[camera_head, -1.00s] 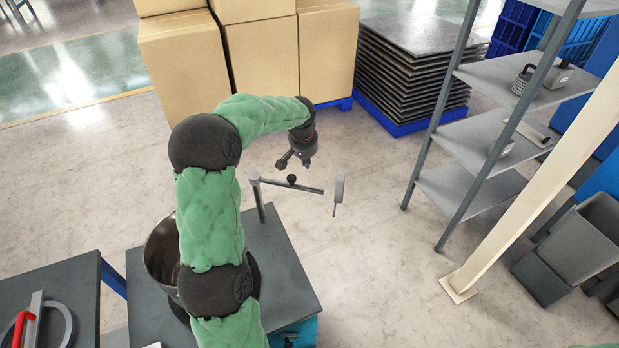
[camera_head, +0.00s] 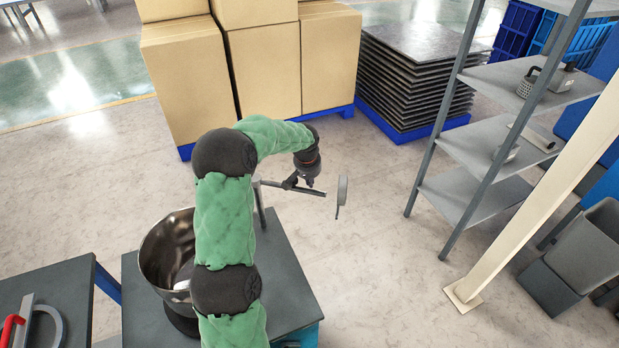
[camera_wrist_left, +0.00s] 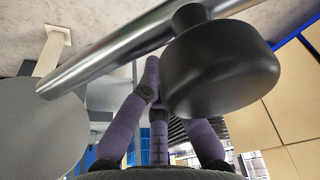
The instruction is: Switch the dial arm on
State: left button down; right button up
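The dial arm (camera_head: 314,192) is a thin grey bar on an upright post at the table's back edge, with a round grey disc (camera_head: 342,190) at its right end. My left gripper (camera_head: 310,182) is just over and behind the bar, between post and disc. In the left wrist view the metal bar (camera_wrist_left: 105,57) crosses close to the camera, with a black knob (camera_wrist_left: 222,68) at right and the disc (camera_wrist_left: 38,125) at left. The purple fingers converge beyond the bar, look shut and hold nothing visible; the knob hides part of them. My right gripper is out of view.
A metal pot (camera_head: 165,250) stands on the dark table (camera_head: 290,285) left of the post. Cardboard boxes (camera_head: 265,65) and stacked dark sheets (camera_head: 415,75) are behind. A grey shelf (camera_head: 480,150) is at right. The floor between is clear.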

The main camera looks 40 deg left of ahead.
aim_at(295, 186)
pick_arm(q)
jog(key=shift+s+d+r+b, duration=0.3)
jog(key=shift+s+r, duration=0.25)
jog(key=shift+s, duration=0.2)
jog(key=shift+s+d+r+b, duration=0.3)
jog(key=shift+s+r, duration=0.2)
jog(key=shift+s, duration=0.25)
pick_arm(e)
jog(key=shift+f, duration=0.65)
